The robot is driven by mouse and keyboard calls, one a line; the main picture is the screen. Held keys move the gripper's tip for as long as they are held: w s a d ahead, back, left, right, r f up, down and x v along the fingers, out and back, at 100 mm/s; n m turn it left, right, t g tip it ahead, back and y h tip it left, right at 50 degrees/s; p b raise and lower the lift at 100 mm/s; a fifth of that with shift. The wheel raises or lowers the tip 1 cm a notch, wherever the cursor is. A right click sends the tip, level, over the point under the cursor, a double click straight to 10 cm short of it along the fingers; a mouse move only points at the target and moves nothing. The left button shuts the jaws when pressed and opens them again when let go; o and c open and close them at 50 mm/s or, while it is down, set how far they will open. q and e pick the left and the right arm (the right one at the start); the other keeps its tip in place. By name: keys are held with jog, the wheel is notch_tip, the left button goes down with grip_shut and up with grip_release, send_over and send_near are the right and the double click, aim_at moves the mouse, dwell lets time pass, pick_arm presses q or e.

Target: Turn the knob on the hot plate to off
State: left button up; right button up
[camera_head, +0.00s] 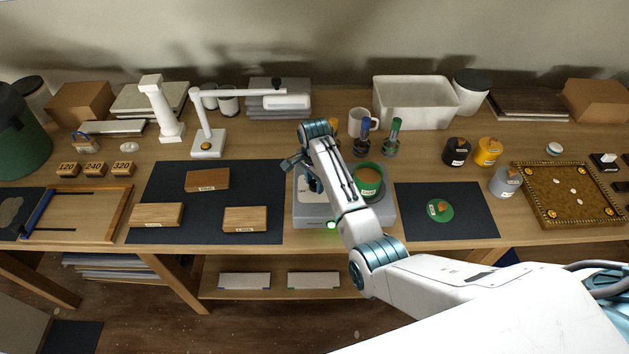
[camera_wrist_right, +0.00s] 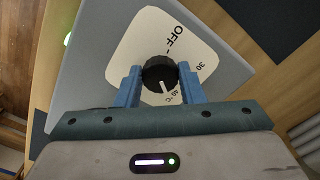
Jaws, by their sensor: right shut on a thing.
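The grey hot plate (camera_head: 386,212) stands at the front middle of the table, with a green light lit on its front. A green pot (camera_head: 362,190) sits on it. In the right wrist view the hot plate (camera_wrist_right: 95,75) shows a cream dial label with OFF, 30 and 40 °C. The black knob (camera_wrist_right: 158,70) is on this label; its white mark points toward the 40 °C side, away from OFF. My right gripper (camera_wrist_right: 160,78) is shut on the knob, one blue finger on each side. In the head view my right gripper (camera_head: 306,178) is over the dial; my arm hides the knob.
A dark mat with wooden blocks (camera_head: 245,219) lies left of the hot plate. A green lid (camera_head: 439,210) lies on a mat to the right. Bottles (camera_head: 393,138) and a white mug (camera_head: 361,118) stand behind.

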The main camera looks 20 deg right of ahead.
jog(key=shift+n, duration=0.3)
jog(key=n, duration=0.6)
jog(key=shift+s+d+n, duration=0.1)
jog(key=shift+n, duration=0.2)
jog(key=n, duration=0.3)
jog(key=shift+n, duration=0.3)
jog(key=n, duration=0.3)
jog(key=shift+d+n, duration=0.1)
jog(key=shift+n, duration=0.2)
jog(key=n, duration=0.3)
jog(key=shift+d+r+n, duration=0.1)
jog(key=shift+n, duration=0.2)
jog(key=n, duration=0.3)
jog(key=shift+n, duration=0.3)
jog(key=n, duration=0.6)
jog(key=shift+w+d, duration=0.1)
jog(key=shift+w, duration=0.1)
jog(key=shift+n, duration=0.3)
